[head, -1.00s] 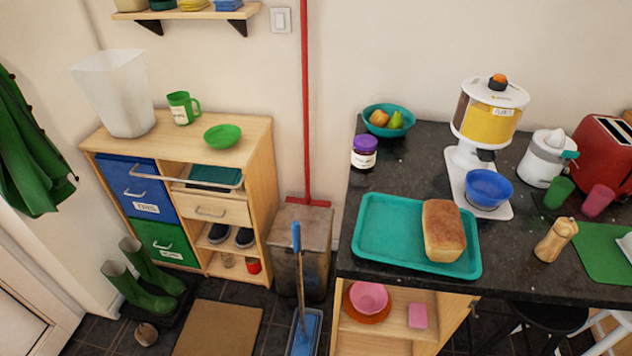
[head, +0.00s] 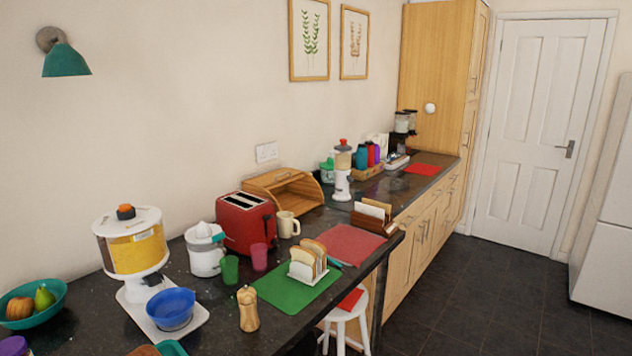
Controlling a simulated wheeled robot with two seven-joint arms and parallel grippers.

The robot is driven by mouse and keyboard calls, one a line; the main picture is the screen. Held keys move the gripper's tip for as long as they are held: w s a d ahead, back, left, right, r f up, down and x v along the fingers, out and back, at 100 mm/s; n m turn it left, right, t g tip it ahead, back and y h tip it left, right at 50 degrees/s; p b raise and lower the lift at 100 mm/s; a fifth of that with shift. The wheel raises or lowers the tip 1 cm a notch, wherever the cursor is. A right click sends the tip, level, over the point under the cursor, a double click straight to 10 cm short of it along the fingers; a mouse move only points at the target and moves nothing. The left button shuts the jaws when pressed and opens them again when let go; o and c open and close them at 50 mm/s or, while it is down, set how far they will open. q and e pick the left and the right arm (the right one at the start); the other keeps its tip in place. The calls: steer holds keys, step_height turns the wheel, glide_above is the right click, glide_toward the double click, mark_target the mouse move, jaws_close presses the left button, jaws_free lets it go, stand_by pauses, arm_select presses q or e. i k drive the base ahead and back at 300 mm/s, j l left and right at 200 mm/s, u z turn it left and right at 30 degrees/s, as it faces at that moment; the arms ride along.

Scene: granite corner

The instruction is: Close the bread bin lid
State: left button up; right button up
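The wooden bread bin (head: 284,193) stands on the dark counter against the wall, behind and to the right of the red toaster. Its front looks open: a dark hollow shows below the slatted top. The toaster hides part of its left side. Neither of my grippers is in the head view.
Around the bin are the red toaster (head: 246,222), a cream mug (head: 288,224), and a white dispenser (head: 342,172) to its right. A toast rack (head: 308,262) on a green mat (head: 296,288) and a red mat (head: 351,244) lie nearer. A white stool (head: 347,316) stands at the counter's front; dark floor is free at right.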

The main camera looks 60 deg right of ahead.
mark_target(277, 185)
steer(key=z, duration=1.85)
steer(key=l+z, duration=0.1)
steer(key=z, duration=0.35)
steer(key=i+l+z, duration=0.1)
steer(key=z, duration=0.3)
steer(key=i+z, duration=0.15)
steer(key=z, duration=0.3)
steer(key=i+z, duration=0.1)
steer(key=z, duration=0.3)
steer(key=i, duration=2.35)
steer(key=i+l+u, duration=0.15)
steer(key=i+u, duration=0.15)
steer(key=i, duration=0.2)
steer(key=i+l+u, duration=0.3)
steer(key=i, duration=0.15)
steer(key=i+l+u, duration=0.3)
steer(key=i, duration=0.15)
steer(key=u, duration=2.6)
